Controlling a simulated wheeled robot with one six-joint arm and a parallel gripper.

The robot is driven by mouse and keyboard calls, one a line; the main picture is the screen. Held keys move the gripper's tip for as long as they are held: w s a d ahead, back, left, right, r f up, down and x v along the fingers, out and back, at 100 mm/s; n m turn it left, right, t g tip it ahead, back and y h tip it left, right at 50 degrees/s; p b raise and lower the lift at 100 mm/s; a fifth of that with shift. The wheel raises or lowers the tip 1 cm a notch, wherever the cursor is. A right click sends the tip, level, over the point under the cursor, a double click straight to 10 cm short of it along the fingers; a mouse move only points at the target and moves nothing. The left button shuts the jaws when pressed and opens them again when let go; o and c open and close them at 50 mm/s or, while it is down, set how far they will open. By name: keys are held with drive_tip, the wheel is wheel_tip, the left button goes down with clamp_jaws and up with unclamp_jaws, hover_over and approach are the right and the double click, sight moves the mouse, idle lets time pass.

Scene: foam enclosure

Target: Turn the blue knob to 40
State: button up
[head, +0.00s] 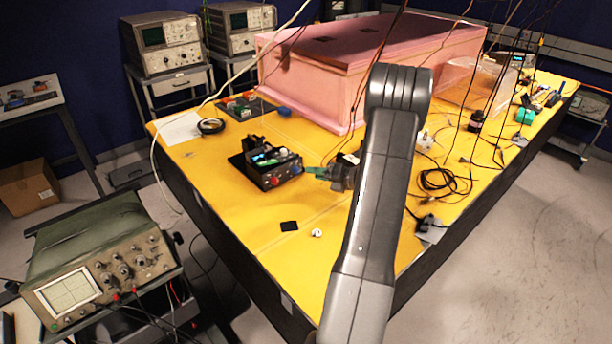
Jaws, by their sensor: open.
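A small black device (256,178) with a lit display (263,157) sits on the yellow table. Its front carries a red knob (275,182) at the left and a blue knob (297,169) at the right. The number the blue knob points to is too small to read. My gripper (309,171) is open and just right of the device, with its fingers pointing left toward the blue knob. Whether the fingers touch the knob or stand around it, I cannot tell. My arm comes from the lower right of the device and hides part of the table.
A large pink foam box (300,85) stands behind on the yellow table (215,205). Cables (440,180) and small parts lie at the right. A black flat piece (289,226) and a small white item (317,233) lie in front. An oscilloscope (100,265) stands beside the table.

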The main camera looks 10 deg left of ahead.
sight(299, 171)
drive_tip(key=b+v, duration=0.1)
drive_tip(key=v, duration=0.6)
drive_tip(key=shift+s+d, duration=0.15)
drive_tip(key=shift+d, duration=0.2)
drive_tip(key=p+x, duration=0.3)
drive_tip(key=x, duration=1.1)
drive_tip(key=shift+r, duration=0.15)
drive_tip(key=shift+d, duration=0.1)
